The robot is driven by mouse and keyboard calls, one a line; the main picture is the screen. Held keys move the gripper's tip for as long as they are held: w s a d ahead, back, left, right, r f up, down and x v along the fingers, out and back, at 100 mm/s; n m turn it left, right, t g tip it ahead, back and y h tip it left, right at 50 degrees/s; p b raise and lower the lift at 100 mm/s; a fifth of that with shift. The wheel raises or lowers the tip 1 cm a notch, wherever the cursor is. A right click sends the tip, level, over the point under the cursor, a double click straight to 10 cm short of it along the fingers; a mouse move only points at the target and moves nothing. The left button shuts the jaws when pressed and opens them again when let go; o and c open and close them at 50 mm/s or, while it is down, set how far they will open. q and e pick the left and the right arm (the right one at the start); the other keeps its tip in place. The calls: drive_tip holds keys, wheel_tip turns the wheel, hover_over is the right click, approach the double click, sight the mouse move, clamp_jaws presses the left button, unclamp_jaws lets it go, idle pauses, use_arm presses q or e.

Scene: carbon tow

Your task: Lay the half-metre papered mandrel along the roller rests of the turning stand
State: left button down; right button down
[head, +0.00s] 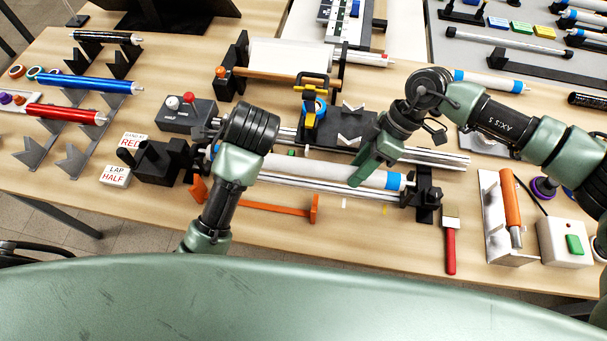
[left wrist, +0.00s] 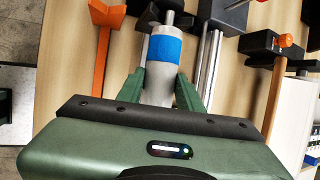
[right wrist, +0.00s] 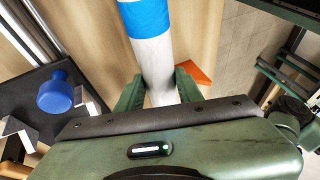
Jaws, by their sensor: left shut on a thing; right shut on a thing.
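The papered mandrel (head: 325,172), a white roll with blue end bands, runs lengthwise over the turning stand (head: 428,190). My right gripper (head: 368,176) is shut on it near its right blue band; it also shows in the right wrist view (right wrist: 158,85). My left gripper (left wrist: 158,88) is shut on it near the other blue band (left wrist: 164,50), where the bare metal end points at a black block (left wrist: 160,8). In the head view my left arm hides the left grip. I cannot tell whether the mandrel touches the rests.
A black stand block (head: 158,160) is at the left, with steel rails behind the mandrel. An orange bracket (head: 275,210) lies in front, with a red-handled brush (head: 450,245) to the right. Blue and red rolls (head: 65,112) rest on racks at the left.

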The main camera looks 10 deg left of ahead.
use_arm(q)
drive_tip(key=shift+f, duration=0.55)
use_arm(e)
drive_tip(key=shift+f, duration=0.45)
use_arm(q)
drive_tip(key=c, duration=0.9)
unclamp_jaws()
drive_tip(key=shift+r, duration=0.25)
use_arm(e)
drive_tip(key=c, duration=0.9)
unclamp_jaws()
drive_tip(key=shift+r, duration=0.2)
drive_tip(key=shift+s, duration=0.1)
use_arm(q)
drive_tip(key=shift+r, duration=0.15)
use_arm(e)
drive_tip(key=shift+r, duration=0.15)
